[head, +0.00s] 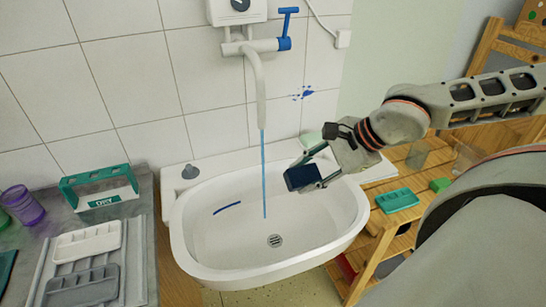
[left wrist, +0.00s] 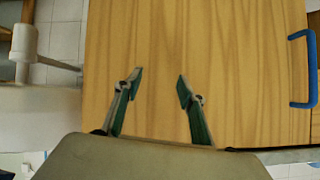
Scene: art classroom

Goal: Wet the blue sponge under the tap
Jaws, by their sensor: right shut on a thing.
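The dark blue sponge (head: 301,177) is held in my right gripper (head: 310,174), which is shut on it over the right side of the white sink (head: 183,239). The tap (head: 257,75) has a blue lever (head: 286,28) and hangs over the basin. A thin blue stream of water (head: 264,170) falls from its spout into the sink. The sponge is to the right of the stream and apart from it. My left gripper (left wrist: 158,92) is open and empty in the left wrist view, in front of a wooden panel; it does not show in the head view.
A grey counter at left holds a green rack marked DRY (head: 100,190), pale and grey trays (head: 88,243) and a purple cup (head: 22,205). A wooden shelf at right holds a green box (head: 397,200). The drain (head: 274,241) is clear. A blue handle (left wrist: 303,70) is on the wooden panel.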

